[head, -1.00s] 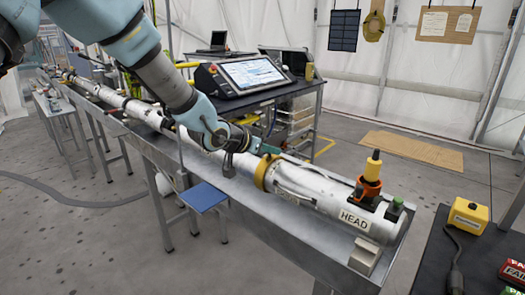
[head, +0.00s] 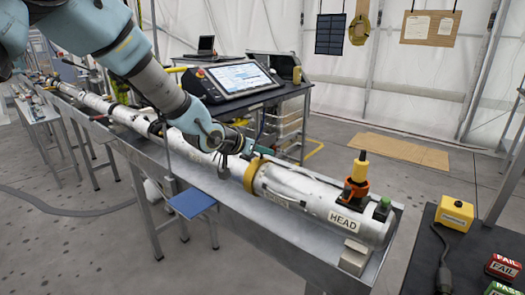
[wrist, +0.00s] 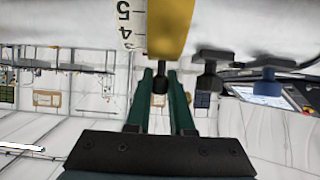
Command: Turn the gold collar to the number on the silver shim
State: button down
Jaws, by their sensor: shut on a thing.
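The gold collar (head: 252,176) sits around the long white tube (head: 310,192) on the metal bench. In the wrist view the collar (wrist: 170,28) fills the top middle, with a white scale (wrist: 127,22) beside it showing 5 and 4. A dark peg (wrist: 160,80) sticks out from the collar. My gripper (wrist: 160,76) has its green fingers shut on this peg, one on each side. In the head view my gripper (head: 262,151) is at the collar's far upper side. I cannot make out the silver shim or a number on it.
A console (head: 240,80) is behind the bench. Dark and blue knobs (wrist: 210,72) show beside the collar. A yellow box (head: 454,214) is on the right-hand table.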

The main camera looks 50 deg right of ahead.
jog(key=c, duration=0.8)
grip_release()
jog(key=b+v, duration=0.1)
jog(key=v, duration=0.9)
jog(key=shift+a+r, duration=0.2)
jog(key=shift+a, duration=0.1)
